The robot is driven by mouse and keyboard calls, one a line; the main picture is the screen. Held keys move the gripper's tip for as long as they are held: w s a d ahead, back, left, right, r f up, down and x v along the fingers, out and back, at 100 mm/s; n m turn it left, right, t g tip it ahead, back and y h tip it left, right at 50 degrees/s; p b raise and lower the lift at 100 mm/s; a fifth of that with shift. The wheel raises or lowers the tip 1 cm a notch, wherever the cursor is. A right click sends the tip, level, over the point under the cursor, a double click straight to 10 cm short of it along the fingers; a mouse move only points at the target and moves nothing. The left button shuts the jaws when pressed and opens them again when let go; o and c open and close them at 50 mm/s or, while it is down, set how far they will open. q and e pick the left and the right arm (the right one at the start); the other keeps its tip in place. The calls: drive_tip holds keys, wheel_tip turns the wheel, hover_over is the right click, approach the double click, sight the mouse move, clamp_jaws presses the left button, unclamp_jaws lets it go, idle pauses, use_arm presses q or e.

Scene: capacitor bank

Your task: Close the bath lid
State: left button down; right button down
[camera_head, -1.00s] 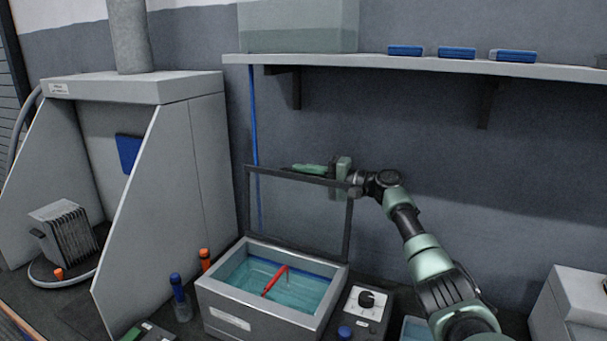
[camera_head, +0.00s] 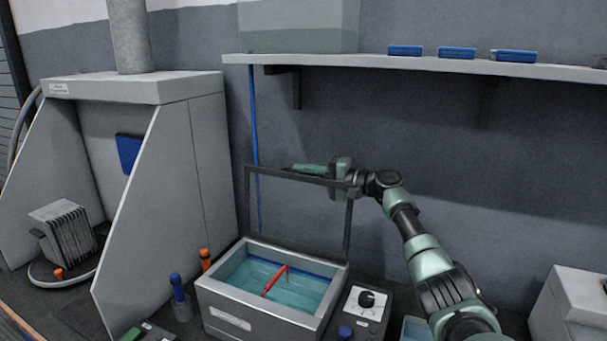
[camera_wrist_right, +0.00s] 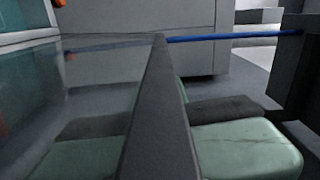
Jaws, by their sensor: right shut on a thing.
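The bath (camera_head: 215,296) is a grey box of blue-green liquid with a red stick-like thing (camera_head: 272,282) in it. Its lid (camera_head: 349,225), a clear pane in a dark frame, stands open and nearly upright at the back of the bath. My right gripper (camera_head: 312,174) is shut on the top bar of the lid, near its right corner. In the right wrist view the bar (camera_wrist_right: 158,105) runs between the two fingers, one seen through the pane. My left gripper is not in view.
A control box with a dial (camera_head: 366,300) stands right of the bath. Blue (camera_head: 177,288) and orange-capped (camera_head: 205,258) items stand at its left, beside a grey hood (camera_head: 190,160). A shelf (camera_head: 420,65) hangs above. The wall is close behind the lid.

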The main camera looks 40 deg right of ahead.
drive_tip(key=shift+a+f, duration=0.15)
drive_tip(key=shift+f, duration=0.05)
drive_tip(key=shift+s+a+r+n+b, duration=0.1)
drive_tip(key=shift+s+a+n+b, duration=0.3)
drive_tip(key=shift+a, duration=0.15)
drive_tip(key=s+a+n+b, duration=0.3)
drive_tip(key=s+a, duration=0.2)
drive_tip(key=a, duration=0.5)
drive_tip(key=shift+s, duration=0.1)
